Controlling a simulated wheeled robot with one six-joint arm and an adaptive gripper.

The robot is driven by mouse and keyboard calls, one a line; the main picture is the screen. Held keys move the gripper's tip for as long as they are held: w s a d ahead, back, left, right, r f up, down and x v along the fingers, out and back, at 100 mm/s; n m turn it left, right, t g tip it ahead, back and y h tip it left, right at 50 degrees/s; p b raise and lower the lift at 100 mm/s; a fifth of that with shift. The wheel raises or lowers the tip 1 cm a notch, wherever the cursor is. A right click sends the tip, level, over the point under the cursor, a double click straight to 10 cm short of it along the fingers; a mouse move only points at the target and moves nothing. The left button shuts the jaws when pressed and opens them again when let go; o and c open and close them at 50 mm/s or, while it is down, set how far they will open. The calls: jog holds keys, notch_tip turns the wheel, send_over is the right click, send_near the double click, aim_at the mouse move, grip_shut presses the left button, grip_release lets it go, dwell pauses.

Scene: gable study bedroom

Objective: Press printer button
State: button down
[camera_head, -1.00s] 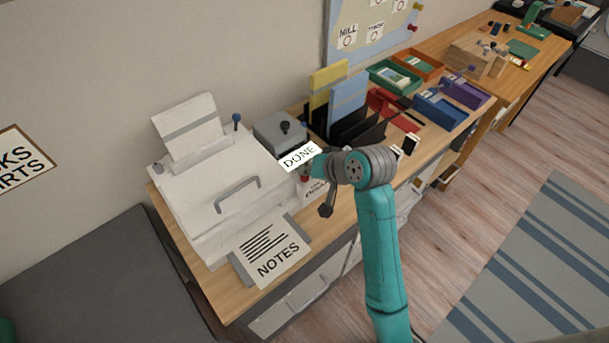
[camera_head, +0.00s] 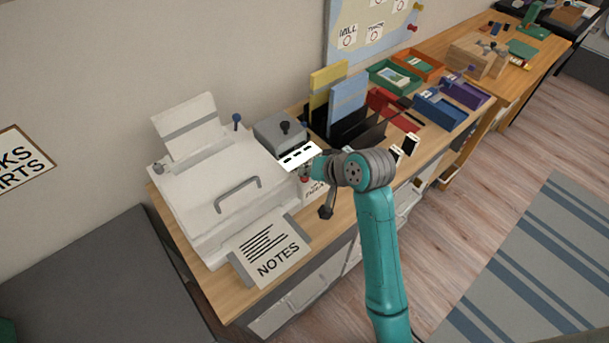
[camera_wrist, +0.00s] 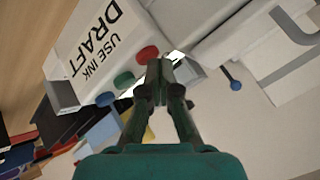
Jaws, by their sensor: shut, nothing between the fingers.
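The white printer (camera_head: 215,190) stands on the wooden desk, a NOTES sheet (camera_head: 272,262) in its front tray. Beside it is a white box (camera_head: 315,190) with a "USE INK DRAFT" label, clearer in the wrist view (camera_wrist: 95,42). A white display (camera_head: 300,156) above shows dark dashes. My gripper (camera_wrist: 158,72) is shut and empty, its tips close to the first red button. I cannot tell whether they touch it.
A grey box (camera_head: 280,132) with a black knob stands behind the display. Upright yellow and blue folders (camera_head: 347,95) and several coloured trays (camera_head: 440,108) fill the desk to the right. A grey surface (camera_head: 110,270) lies left of the desk; the floor at right is open.

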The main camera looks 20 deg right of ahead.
jog(key=shift+r, duration=0.8)
jog(key=shift+r, duration=2.5)
